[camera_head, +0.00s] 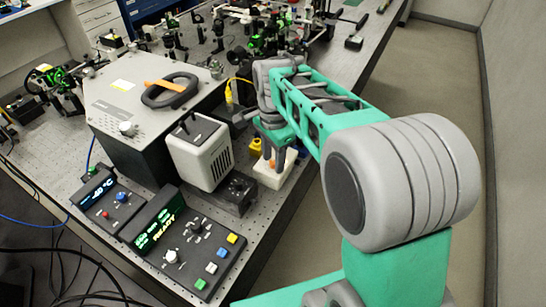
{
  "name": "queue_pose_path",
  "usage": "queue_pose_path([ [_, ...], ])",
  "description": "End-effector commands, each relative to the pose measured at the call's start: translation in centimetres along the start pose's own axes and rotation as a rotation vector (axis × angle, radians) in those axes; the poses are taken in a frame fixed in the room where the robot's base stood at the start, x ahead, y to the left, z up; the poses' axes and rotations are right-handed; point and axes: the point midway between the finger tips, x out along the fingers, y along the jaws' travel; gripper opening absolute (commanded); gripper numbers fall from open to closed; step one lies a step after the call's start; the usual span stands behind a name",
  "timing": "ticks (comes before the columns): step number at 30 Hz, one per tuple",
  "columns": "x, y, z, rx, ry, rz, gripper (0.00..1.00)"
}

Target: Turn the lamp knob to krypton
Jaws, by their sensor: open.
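My gripper (273,156) points down at the right of the instruments, with its fingers around or just above a white block (277,178) with an orange part; I cannot tell whether they touch it. It is open. A pale lamp-like housing (205,158) with a black top stands to its left. A dark box (234,197) by the housing's foot carries a dark round part (238,186), perhaps a knob. No krypton label is readable, so I cannot tell for certain which knob is the lamp knob or where it points.
A large grey instrument (118,102) with a black handle stands left. A control panel (217,247) showing "READY" has knobs and coloured buttons; a smaller panel (107,202) shows "-40 °C". A yellow connector (229,95) and optics crowd the back. The bench's right edge drops to floor.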

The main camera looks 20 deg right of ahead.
Motion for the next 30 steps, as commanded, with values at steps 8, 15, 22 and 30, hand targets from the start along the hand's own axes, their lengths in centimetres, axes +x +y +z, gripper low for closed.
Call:
queue_pose_path([
  [8, -2.4, -0.1, 0.0, 0.0, 0.001, -0.004, 0.41],
  [15, -6.9, -0.1, 0.0, 0.0, 0.001, -0.003, 0.41],
  [22, -7.8, 0.0, 0.0, 0.0, 0.0, 0.0, 0.41],
  [30, -7.8, 0.1, 0.0, -0.009, 0.001, -0.002, 0.41],
])
